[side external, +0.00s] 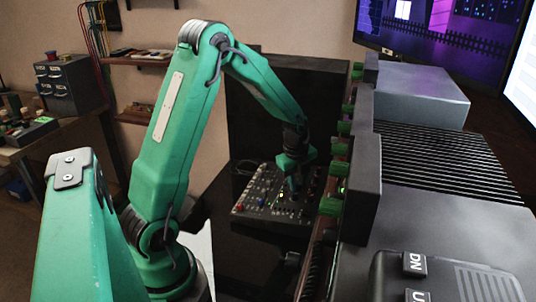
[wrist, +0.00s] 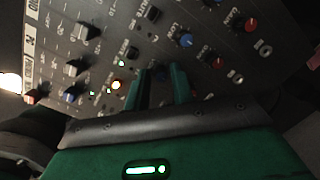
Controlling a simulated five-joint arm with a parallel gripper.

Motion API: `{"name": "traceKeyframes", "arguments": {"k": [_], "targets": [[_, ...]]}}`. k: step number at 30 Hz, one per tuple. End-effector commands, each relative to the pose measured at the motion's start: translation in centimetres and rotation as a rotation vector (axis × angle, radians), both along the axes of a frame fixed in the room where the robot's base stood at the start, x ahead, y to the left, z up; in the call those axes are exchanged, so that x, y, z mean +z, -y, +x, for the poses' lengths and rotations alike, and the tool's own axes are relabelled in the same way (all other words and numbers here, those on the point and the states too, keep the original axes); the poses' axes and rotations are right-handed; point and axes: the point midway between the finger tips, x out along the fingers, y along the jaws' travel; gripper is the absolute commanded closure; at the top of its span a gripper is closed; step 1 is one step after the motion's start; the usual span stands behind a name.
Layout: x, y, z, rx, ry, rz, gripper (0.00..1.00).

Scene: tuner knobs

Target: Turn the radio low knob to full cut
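My gripper (wrist: 160,76) points at the dark knob panel (wrist: 222,50) in the wrist view, its two green fingers apart with a dark gap between them. Something dark shows near the fingertips; I cannot tell whether it is a knob or whether they touch it. A blue knob (wrist: 186,40) with a label reading LOW stands above and right of the fingertips. Another blue knob (wrist: 72,95) is far to the left. I cannot tell which is the radio low knob, or its setting. In the side view my gripper (side external: 292,184) is low over the panel (side external: 262,210).
Red knobs (wrist: 250,25), black knobs and small lit lamps (wrist: 116,85) crowd around the fingers. In the side view a row of green-fronted parts (side external: 334,166) and dark equipment (side external: 430,160) stand close on the right. A dark upright board (side external: 262,90) is behind.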

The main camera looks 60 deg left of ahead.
Motion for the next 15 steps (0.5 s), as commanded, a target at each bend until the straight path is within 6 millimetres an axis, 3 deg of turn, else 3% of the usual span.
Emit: {"name": "traceKeyframes", "arguments": {"k": [7,11,15], "targets": [[-0.08,0.01,0.0,0.0,0.0,0.0,0.76],[-0.07,0.01,-0.01,0.0,-0.001,0.0,1.0],[-0.06,0.0,-0.03,0.001,-0.001,0.0,1.0]]}}
